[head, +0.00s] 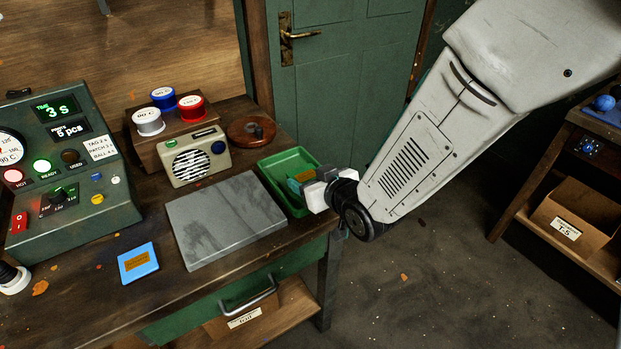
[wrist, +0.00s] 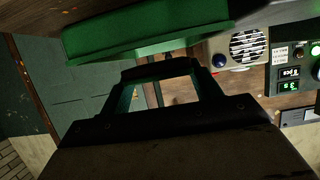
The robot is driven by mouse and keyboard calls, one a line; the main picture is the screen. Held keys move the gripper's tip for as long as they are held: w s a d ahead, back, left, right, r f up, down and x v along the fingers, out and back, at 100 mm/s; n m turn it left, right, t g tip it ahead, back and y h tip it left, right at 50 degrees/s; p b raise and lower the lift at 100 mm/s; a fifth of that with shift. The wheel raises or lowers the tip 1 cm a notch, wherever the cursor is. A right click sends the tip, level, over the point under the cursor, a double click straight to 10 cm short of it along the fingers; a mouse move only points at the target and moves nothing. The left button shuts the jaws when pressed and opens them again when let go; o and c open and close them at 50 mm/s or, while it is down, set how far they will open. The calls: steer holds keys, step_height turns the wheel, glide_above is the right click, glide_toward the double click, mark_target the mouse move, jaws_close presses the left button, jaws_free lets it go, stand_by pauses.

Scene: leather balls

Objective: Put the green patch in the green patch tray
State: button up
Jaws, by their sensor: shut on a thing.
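The green patch (head: 296,184) is a small, flat green piece with an orange mark, partly hidden by the pale fingers of my gripper (head: 307,182). My gripper is shut on the patch and holds it at the right side of the green tray (head: 268,178), over its opening. I cannot tell whether the patch touches the tray floor. In the wrist view the tray wall (wrist: 145,42) spans the top, beyond my gripper (wrist: 160,76). The patch is too dark there to make out clearly.
A grey slab (head: 225,220) lies left of the tray, with a beige radio (head: 195,158) behind it. A blue patch (head: 138,263) lies near the table's front edge. A control panel (head: 70,170) stands at the left.

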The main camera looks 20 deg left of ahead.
steer(key=shift+w+a, duration=0.4)
steer(key=shift+w, duration=0.05)
steer(key=f, duration=0.3)
steer(key=shift+w+f, duration=0.25)
steer(key=shift+f, duration=0.05)
steer(key=shift+s+a, duration=0.1)
steer(key=shift+f, duration=0.15)
steer(key=o, duration=0.8)
steer(key=shift+c, duration=0.2)
